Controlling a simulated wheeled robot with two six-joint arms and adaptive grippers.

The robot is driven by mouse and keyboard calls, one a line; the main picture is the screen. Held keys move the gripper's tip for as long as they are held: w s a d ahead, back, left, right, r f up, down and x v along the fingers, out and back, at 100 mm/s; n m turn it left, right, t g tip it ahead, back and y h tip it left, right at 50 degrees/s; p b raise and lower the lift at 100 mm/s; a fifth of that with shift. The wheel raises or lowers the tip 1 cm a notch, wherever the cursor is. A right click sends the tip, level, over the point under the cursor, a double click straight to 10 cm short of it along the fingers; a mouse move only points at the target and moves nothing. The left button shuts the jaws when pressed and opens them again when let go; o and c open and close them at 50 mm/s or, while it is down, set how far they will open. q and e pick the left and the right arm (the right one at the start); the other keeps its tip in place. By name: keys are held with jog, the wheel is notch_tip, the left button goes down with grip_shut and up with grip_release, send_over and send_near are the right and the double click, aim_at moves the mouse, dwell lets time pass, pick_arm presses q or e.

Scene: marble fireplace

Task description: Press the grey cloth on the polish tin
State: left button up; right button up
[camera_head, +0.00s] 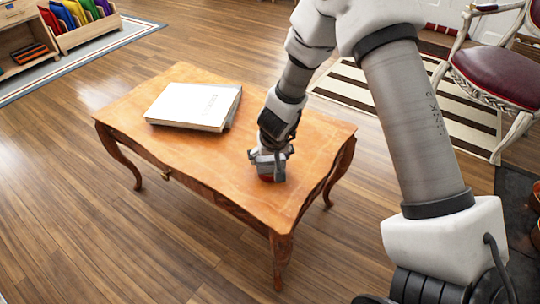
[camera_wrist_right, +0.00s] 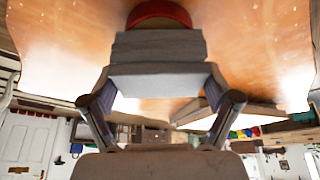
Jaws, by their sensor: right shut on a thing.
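The table (camera_head: 185,85) is a small orange-brown wooden one with curved legs. My right gripper (camera_head: 268,160) is low over its right part, pointing down. It is shut on the grey cloth, a folded pad that shows clearly between the fingers in the right wrist view (camera_wrist_right: 158,52). The polish tin (camera_head: 267,178) is a small red shape directly under the gripper; its red rim shows in the right wrist view (camera_wrist_right: 158,14), beyond the cloth. The cloth covers most of the tin and seems to be against it, but I cannot tell for sure. My left gripper is out of view.
A thick white book or binder (camera_head: 195,106) lies on the table's left half. The tabletop between it and my gripper is clear. A chair with a dark red seat (camera_head: 497,75) and a striped rug (camera_head: 352,85) are behind at the right.

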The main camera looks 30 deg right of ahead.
jog(key=shift+f, duration=0.35)
dwell(1.5)
notch_tip(320, 180, up, 7)
jog(key=p, duration=0.8)
dwell(0.6)
